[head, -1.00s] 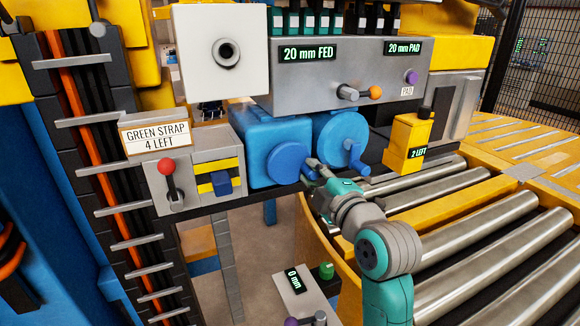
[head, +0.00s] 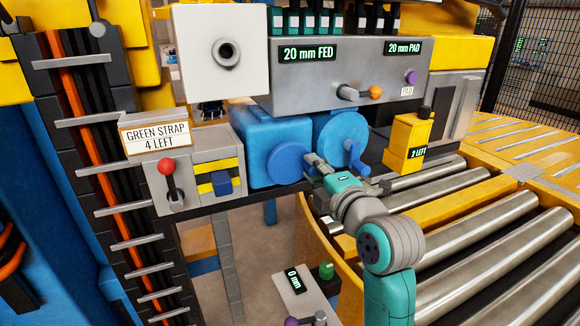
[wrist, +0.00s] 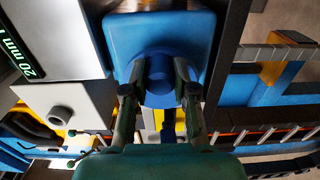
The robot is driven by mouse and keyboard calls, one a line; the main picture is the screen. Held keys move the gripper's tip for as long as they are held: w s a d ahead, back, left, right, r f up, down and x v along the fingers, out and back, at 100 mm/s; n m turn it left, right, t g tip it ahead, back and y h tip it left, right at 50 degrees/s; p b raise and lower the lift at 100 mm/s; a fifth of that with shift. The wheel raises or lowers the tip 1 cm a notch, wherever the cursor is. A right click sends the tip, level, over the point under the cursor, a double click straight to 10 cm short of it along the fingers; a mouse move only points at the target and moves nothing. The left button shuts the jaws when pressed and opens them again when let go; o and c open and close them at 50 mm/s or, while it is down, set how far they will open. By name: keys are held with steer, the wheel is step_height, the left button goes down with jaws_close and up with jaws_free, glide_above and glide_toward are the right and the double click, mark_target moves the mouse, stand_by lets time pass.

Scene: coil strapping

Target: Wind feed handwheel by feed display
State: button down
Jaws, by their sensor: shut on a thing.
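The feed display (head: 308,54) reads "20 mm FED" on the grey panel. Below it, a blue housing (head: 262,135) carries a round blue handwheel (head: 287,163) on its front. My gripper (head: 311,163) is at the right edge of this wheel. In the wrist view my two fingers (wrist: 160,76) stand on either side of a round, darker blue part (wrist: 158,98) in front of the housing. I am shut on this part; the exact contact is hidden. A second blue wheel (head: 341,136) with a small crank is just to the right, behind my gripper.
A second display (head: 404,47) reads "20 mm PAD". A red-knobbed lever (head: 167,168) stands at left under a "GREEN STRAP 4 LEFT" sign (head: 156,136). A yellow unit (head: 405,145) reads "2 LEFT". Rollers (head: 480,240) run along the right; a "0 mm" box (head: 293,279) is below.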

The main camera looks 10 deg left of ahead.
mark_target(295, 150)
steer(key=n, duration=0.1)
steer(key=r+n, duration=0.1)
steer(key=n, duration=0.2)
steer(key=shift+s+a+r+n, duration=0.15)
steer(key=shift+r+n, duration=0.1)
steer(key=shift+n, duration=0.15)
steer(key=shift+a+r+n, duration=0.15)
steer(key=shift+r+n, duration=0.1)
steer(key=shift+n, duration=0.65)
steer(key=n, duration=0.3)
steer(key=shift+s+a+r, duration=0.2)
steer(key=shift+a+r, duration=0.05)
steer(key=shift+r, duration=0.05)
steer(key=n, duration=0.3)
steer(key=a+n, duration=0.1)
steer(key=shift+s+r+n, duration=0.35)
steer(key=shift+r+n, duration=0.05)
